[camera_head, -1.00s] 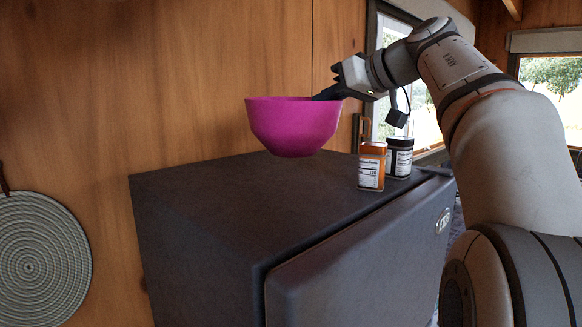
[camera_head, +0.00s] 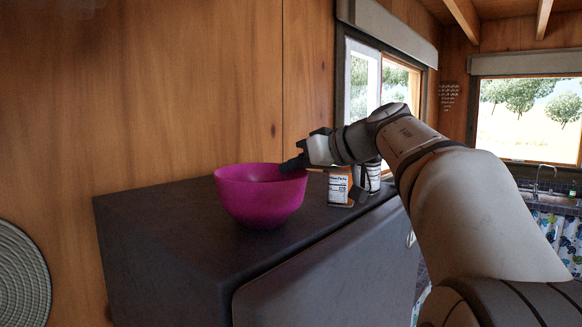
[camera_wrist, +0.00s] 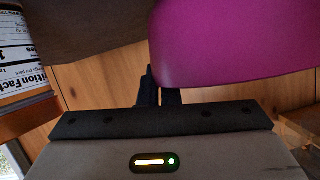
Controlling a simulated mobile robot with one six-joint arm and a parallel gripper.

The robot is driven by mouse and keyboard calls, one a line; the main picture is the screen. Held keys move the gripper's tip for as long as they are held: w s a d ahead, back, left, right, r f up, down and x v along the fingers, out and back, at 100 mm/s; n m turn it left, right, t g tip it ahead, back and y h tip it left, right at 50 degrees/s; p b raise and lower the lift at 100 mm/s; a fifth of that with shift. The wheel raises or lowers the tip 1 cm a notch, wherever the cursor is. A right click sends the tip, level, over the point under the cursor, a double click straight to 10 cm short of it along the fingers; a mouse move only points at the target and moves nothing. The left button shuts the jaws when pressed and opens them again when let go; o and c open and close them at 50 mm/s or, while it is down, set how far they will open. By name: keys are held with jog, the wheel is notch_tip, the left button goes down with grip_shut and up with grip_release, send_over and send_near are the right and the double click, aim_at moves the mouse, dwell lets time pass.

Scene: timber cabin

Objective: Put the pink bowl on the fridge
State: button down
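The pink bowl (camera_head: 260,198) is upright over the top of the dark fridge (camera_head: 150,225). Its base is at or very close to the surface; I cannot tell if it touches. My gripper (camera_head: 295,164) is at the bowl's right rim, with its fingers closed on the rim. In the wrist view, the bowl (camera_wrist: 235,45) fills the upper right, beside and partly over the narrow fingers (camera_wrist: 160,92).
An orange and white labelled container (camera_head: 340,187) stands on the fridge to the right of the bowl, with a dark-labelled jar (camera_head: 373,176) behind it. A wooden wall (camera_head: 190,90) rises behind. The fridge top's left part is clear.

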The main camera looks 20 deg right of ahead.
jog(key=shift+f, duration=0.1)
jog(key=c, duration=1.6)
grip_release()
jog(key=shift+c, duration=0.2)
jog(key=b+v, duration=0.1)
jog(key=v, duration=1.1)
